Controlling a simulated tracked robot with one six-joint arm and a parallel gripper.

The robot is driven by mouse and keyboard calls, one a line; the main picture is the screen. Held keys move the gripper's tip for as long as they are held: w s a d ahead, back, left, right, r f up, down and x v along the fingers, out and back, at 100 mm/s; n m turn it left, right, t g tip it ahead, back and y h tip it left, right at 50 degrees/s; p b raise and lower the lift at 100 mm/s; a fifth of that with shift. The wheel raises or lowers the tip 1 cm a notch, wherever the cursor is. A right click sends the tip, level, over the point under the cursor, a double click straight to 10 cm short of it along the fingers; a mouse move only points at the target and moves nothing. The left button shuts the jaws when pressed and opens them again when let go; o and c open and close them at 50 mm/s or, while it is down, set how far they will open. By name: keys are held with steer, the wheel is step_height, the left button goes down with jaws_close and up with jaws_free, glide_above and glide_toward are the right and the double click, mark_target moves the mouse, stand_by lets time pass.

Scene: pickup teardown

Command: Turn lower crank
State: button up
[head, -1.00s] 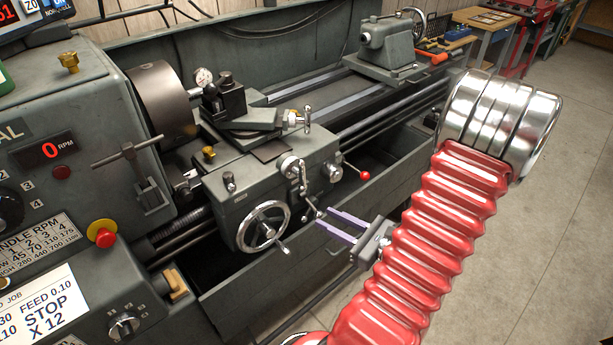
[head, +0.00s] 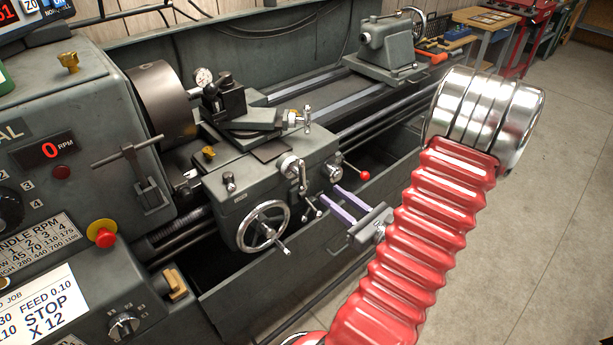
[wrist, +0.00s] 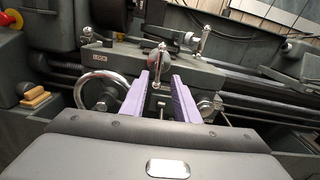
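The lower crank (head: 293,168) is a chrome ball-hubbed crank on the front of the lathe carriage, with its arm hanging down. It shows upright in the wrist view (wrist: 159,70), in line with the gap between my fingers. My gripper (head: 329,196) has two long purple fingers. They are spread apart with nothing held between them, and also show in the wrist view (wrist: 160,84). In the head view the fingertips are just right of the crank's lower end; I cannot tell whether they touch it.
A chrome handwheel (head: 264,226) is left of the crank. A second, upper crank (head: 307,118) is on the compound slide. A lever with a red knob (head: 364,175) stands close to the right of my fingers. Open floor (head: 530,250) lies right of my arm.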

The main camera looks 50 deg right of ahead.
mark_target(305, 174)
steer(key=shift+w+d, duration=0.2)
steer(key=shift+w, duration=1.75)
steer(key=shift+w+d, duration=0.2)
steer(key=shift+w, duration=1.75)
steer(key=shift+w+d, duration=0.2)
steer(key=shift+w, duration=1.75)
steer(key=shift+c, duration=0.4)
jaws_close()
